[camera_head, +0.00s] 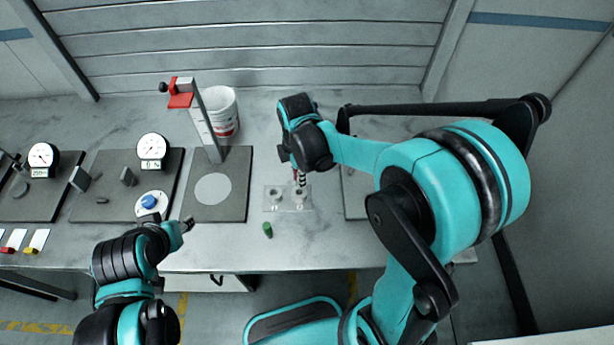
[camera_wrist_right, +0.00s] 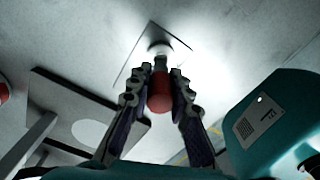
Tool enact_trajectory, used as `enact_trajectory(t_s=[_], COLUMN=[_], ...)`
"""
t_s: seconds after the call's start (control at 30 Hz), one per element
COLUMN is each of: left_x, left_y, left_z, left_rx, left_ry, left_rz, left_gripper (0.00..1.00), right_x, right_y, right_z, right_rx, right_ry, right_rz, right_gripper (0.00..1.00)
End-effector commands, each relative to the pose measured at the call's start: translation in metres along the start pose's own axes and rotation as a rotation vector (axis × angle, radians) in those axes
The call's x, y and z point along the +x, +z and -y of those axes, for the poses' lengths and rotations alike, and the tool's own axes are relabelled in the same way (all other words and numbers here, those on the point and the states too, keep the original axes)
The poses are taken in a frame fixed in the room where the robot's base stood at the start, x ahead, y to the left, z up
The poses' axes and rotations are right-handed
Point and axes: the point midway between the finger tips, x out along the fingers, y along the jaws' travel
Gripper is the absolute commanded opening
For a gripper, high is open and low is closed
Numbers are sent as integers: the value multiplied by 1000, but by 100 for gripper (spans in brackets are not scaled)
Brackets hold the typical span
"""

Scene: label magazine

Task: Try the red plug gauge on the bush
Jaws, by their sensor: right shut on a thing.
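My right gripper (camera_head: 298,178) is shut on the red plug gauge (camera_wrist_right: 160,95), whose rounded red end shows between the two fingers (camera_wrist_right: 160,72) in the right wrist view. The gauge is above a clear plate (camera_head: 287,206) that carries two small round pieces. The bush (camera_head: 300,194) is the right one, directly under the gauge; it also shows just beyond the fingertips in the right wrist view (camera_wrist_right: 158,47). I cannot tell whether the gauge tip touches or enters it. My left gripper (camera_head: 187,224) hangs near the table's front edge; its finger opening is unclear.
A green piece (camera_head: 267,230) lies in front of the clear plate. A height gauge with a red arm (camera_head: 205,122) stands on a dark mat (camera_head: 232,206) to the left, before a white bucket (camera_head: 221,110). Dial stands (camera_head: 153,149) fill the far left.

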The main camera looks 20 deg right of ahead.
Motion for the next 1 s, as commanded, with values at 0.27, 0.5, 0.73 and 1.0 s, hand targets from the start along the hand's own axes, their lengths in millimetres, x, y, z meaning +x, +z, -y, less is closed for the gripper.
enact_trajectory(t_s=[0.27,0.5,0.73,1.0], left_x=[1,9,20,25], left_y=[1,6,14,18], left_z=[0,0,0,0], left_rx=[0,0,0,0], left_ry=[0,0,0,0], left_rz=[0,0,0,0], left_gripper=[40,40,40,40], right_x=[0,11,27,34], right_y=[0,0,0,0], right_z=[0,0,0,0], right_rx=[1,1,1,1], right_ry=[0,0,0,0], right_rz=[0,0,0,0], right_gripper=[0,0,0,0])
